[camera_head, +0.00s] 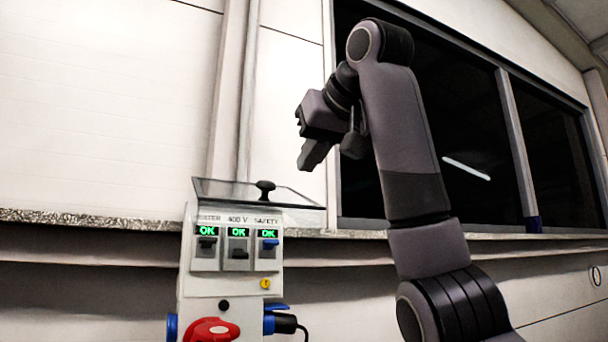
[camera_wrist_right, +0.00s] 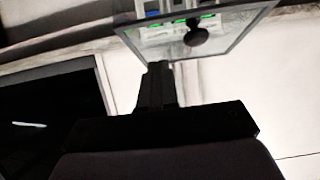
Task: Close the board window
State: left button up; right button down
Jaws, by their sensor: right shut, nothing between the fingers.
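The board (camera_head: 231,275) is a light grey box in the lower middle of the head view. Its clear window (camera_head: 222,190) stands open, swung up and out above a row of breakers. A dark round knob (camera_head: 265,190) sits on the window. The right wrist view shows the window (camera_wrist_right: 232,34) and knob (camera_wrist_right: 196,33) from the other side. My right gripper (camera_head: 307,160) is to the right of the window and higher in the picture, apart from it, with shut, empty fingers. In the right wrist view its fingers (camera_wrist_right: 157,78) point toward the window. My left gripper is not in view.
Three green OK displays (camera_head: 238,231) show above the breaker switches. A red socket (camera_head: 210,331) and a black plug (camera_head: 288,323) with a cable are on the lower board. A ledge (camera_head: 100,219) runs along the wall behind. Dark windows (camera_head: 470,120) fill the right side.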

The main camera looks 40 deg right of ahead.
aim_at(293, 203)
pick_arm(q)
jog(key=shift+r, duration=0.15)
pick_arm(e)
jog(key=shift+w+d+f, duration=0.1)
jog(key=shift+w+f, duration=0.3)
jog(key=shift+f, duration=0.3)
jog(key=shift+w+d+f, duration=0.1)
jog(key=shift+w+f, duration=0.25)
jog(key=shift+f, duration=0.35)
jog(key=shift+w+d+f, duration=0.1)
jog(key=shift+w+f, duration=0.3)
jog(key=shift+f, duration=0.3)
